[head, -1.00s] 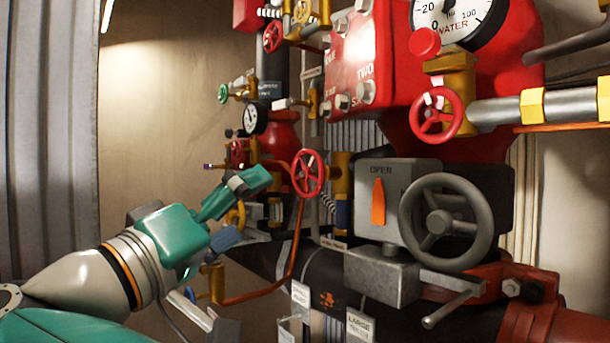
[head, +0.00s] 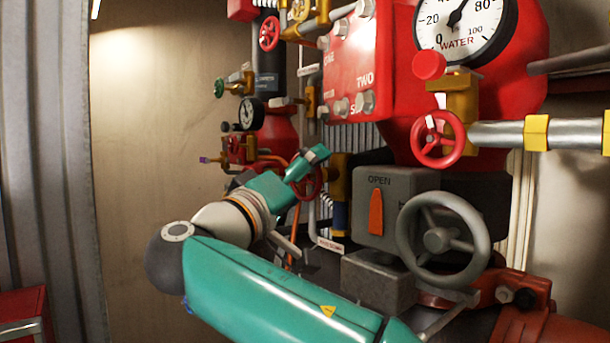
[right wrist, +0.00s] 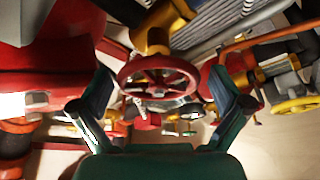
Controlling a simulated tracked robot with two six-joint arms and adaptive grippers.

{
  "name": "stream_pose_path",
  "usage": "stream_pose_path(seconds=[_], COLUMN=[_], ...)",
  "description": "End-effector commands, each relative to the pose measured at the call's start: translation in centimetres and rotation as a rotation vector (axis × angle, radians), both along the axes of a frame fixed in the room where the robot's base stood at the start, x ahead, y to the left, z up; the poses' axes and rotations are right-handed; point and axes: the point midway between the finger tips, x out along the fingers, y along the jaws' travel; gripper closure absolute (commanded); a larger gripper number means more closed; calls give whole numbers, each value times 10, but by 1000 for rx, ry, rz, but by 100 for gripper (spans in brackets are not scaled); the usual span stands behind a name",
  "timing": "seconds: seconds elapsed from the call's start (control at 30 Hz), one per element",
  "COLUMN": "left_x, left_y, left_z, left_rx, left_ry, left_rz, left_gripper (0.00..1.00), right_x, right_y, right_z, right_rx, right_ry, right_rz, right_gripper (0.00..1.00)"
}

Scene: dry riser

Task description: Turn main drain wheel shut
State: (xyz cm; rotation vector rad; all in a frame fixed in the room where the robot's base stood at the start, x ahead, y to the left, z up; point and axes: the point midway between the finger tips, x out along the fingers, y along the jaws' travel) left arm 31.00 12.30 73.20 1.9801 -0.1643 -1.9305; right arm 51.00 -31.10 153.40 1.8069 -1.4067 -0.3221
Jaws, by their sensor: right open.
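A red handwheel (head: 310,184) on a brass valve shows in the head view, partly hidden behind my right gripper; I take it as the main drain wheel. My right gripper (head: 306,203) is open, with its teal upper finger in front of the wheel and its lower finger below. In the right wrist view the red wheel (right wrist: 160,78) lies ahead, between the spread fingers of my right gripper (right wrist: 162,100). Nothing is gripped, and I see a gap on each side of the rim. My left gripper is not in view.
A large grey handwheel (head: 444,240) and a grey box with an orange OPEN pointer (head: 376,211) stand close to the right. Another red wheel (head: 438,139) and a water gauge (head: 462,22) are above. A red cabinet (head: 25,310) is at lower left.

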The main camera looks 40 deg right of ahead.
Motion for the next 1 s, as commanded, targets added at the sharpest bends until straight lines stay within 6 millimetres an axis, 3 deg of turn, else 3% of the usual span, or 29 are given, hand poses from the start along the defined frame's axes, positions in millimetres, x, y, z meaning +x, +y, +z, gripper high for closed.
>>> stream_pose_path(seconds=[0.13, 0.47, 0.77, 1.0], left_x=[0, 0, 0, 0], left_y=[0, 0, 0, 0], left_z=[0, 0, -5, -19], left_rx=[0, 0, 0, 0], left_ry=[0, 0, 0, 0], left_rz=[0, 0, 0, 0], left_gripper=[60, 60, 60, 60], right_x=[0, 0, 1, 1], right_y=[0, 0, 1, 1], right_z=[0, -1, -3, -5], right_rx=[0, 1, 4, 14], right_ry=[0, 0, -31, -149], right_rz=[0, 1, 2, 0], right_gripper=[0, 55, 56, 56])
